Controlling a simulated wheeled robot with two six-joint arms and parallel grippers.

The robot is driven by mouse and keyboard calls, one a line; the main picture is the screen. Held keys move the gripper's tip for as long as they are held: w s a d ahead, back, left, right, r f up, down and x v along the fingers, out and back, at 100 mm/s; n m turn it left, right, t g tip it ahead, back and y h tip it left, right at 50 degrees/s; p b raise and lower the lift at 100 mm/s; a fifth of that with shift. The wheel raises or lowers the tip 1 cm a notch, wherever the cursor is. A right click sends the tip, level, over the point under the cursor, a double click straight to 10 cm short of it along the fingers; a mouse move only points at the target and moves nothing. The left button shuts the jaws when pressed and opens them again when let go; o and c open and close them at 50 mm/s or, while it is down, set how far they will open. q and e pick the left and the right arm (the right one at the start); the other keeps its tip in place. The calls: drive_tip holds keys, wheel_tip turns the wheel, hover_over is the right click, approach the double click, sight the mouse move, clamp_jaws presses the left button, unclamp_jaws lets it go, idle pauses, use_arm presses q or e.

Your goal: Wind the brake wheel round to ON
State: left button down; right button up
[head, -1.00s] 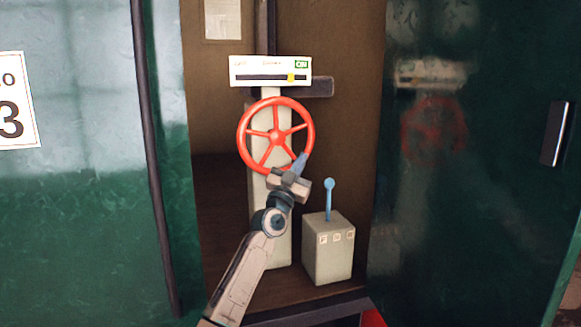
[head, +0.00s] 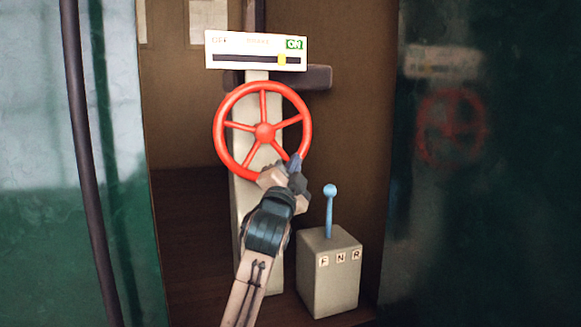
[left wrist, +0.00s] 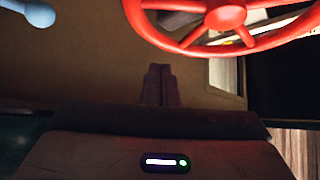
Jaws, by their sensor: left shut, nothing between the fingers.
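The red five-spoked brake wheel (head: 264,132) stands on a cream post in the head view. Above it is a white plate (head: 222,61) marked OFF at left and ON, on green, at right. Its yellow marker (head: 282,60) is right of centre, just short of the slot's right end. My left gripper (head: 294,163) is shut and empty by the wheel's lower right rim; I cannot tell if it touches. In the left wrist view the closed fingers (left wrist: 160,85) show below the wheel (left wrist: 225,17), with nothing between them. My right gripper is not in view.
A cream box (head: 330,280) marked F, N, R with a blue-knobbed lever (head: 330,205) stands right of the post, close to my left arm. The knob (left wrist: 38,13) shows in the left wrist view. Green panels (head: 30,230) flank the opening on both sides.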

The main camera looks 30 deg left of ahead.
sight(288, 157)
use_arm(q)
drive_tip(key=p+x, duration=0.1)
drive_tip(key=x, duration=0.4)
drive_tip(key=p+x, duration=0.1)
drive_tip(key=x, duration=0.1)
drive_tip(key=shift+w+a+f+p, duration=0.15)
drive_tip(key=shift+w+a+p, duration=0.2)
drive_tip(key=a+f, duration=0.1)
drive_tip(key=s+a+f, duration=0.1)
drive_tip(key=shift+s+a+f+p, duration=0.2)
drive_tip(key=shift+a+f+p, duration=0.05)
drive_tip(key=shift+a+p, duration=0.15)
drive_tip(key=shift+d, duration=0.1)
